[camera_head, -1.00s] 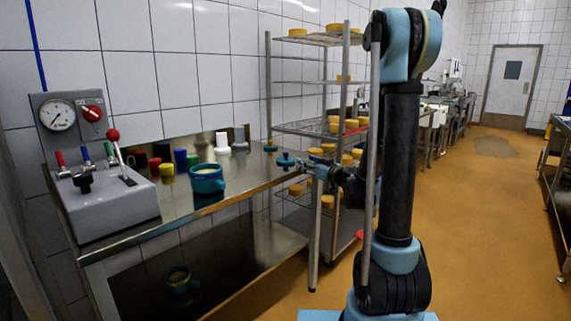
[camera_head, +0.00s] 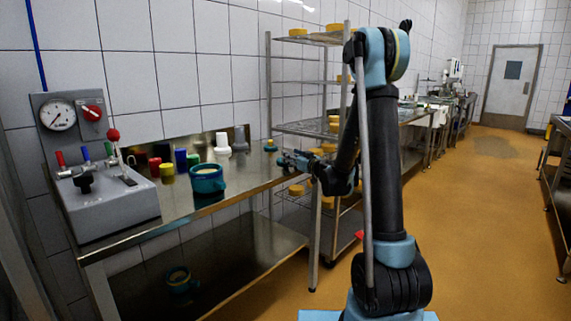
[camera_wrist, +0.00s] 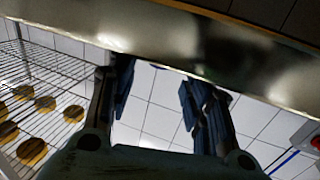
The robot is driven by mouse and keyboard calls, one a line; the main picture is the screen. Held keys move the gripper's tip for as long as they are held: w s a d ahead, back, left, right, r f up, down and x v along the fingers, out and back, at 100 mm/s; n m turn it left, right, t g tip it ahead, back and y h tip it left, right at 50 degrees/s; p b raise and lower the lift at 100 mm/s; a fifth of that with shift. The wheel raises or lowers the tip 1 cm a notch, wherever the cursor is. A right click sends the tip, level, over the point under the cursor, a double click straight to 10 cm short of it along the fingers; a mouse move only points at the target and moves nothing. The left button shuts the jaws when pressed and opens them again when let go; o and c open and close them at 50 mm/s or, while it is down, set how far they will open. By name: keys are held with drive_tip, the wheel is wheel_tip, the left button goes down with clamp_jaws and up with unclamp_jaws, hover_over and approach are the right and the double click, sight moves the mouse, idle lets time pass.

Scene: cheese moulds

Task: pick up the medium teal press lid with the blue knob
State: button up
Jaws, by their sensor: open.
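My gripper (camera_head: 286,160) is at the right end of the steel worktable (camera_head: 150,232), level with its top. In the wrist view its two dark fingers stand wide apart, and my gripper (camera_wrist: 160,85) has nothing visible between them but tiled wall and the table's steel edge. I cannot make out the medium teal press lid with the blue knob now; the fingers cover the place where a teal lid with a blue knob showed earlier. A small teal piece (camera_head: 270,146) stands just behind my gripper; its knob is too small to tell.
A teal mould (camera_head: 207,181) stands near the table's front edge. Several coloured cups, including a yellow one (camera_head: 167,170), and a white piece (camera_head: 222,142) stand behind it. A grey press unit (camera_head: 105,205) fills the left end. A wire rack (camera_head: 303,127) with cheeses stands close behind my arm.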

drive_tip(key=shift+x, duration=2.75)
drive_tip(key=shift+c, duration=0.6)
clamp_jaws()
